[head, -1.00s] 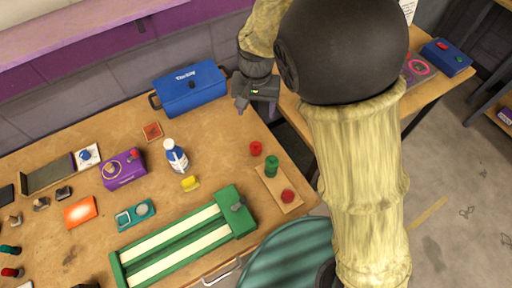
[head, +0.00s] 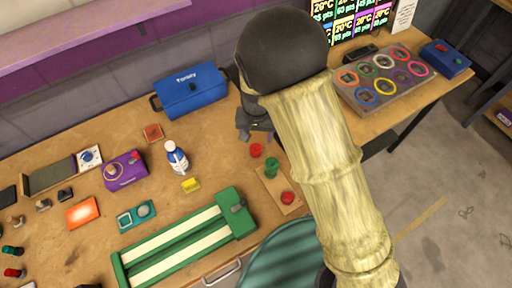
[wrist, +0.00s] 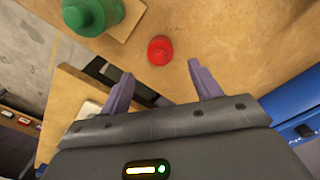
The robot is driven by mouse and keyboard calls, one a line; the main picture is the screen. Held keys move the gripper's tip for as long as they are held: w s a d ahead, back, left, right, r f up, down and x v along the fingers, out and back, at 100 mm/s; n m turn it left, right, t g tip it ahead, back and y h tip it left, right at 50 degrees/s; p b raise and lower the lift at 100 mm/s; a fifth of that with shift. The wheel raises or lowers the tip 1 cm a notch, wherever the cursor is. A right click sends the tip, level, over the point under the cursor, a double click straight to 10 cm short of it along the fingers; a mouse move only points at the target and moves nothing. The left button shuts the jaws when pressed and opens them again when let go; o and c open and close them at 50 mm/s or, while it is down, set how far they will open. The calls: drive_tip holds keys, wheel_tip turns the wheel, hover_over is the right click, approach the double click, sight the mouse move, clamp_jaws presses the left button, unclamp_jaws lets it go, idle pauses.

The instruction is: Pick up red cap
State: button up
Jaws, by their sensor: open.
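A red cap (head: 256,150) stands on the wooden table beside a small board; it also shows in the wrist view (wrist: 160,50), just beyond and between my fingertips. My gripper (head: 257,136) is open and empty, just behind the red cap in the head view. In the wrist view my gripper (wrist: 160,72) has its two purple fingers spread apart, with clear space between them. A second red piece (head: 288,198) sits on the board's near end.
A green cylinder (head: 271,168) stands on the small wooden board (head: 278,184) close to the red cap. A blue box (head: 190,90) is at the back left. A green and white track (head: 185,240) lies in front. A yellow block (head: 191,185) and a bottle (head: 176,157) stand left.

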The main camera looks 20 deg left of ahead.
sight(256, 145)
drive_tip(key=shift+f, duration=0.25)
drive_tip(key=shift+f, duration=0.1)
drive_tip(key=f+p, duration=0.1)
drive_tip(key=f, duration=0.4)
drive_tip(key=shift+s, duration=0.2)
drive_tip(key=shift+c, duration=0.4)
drive_tip(key=c, duration=0.9)
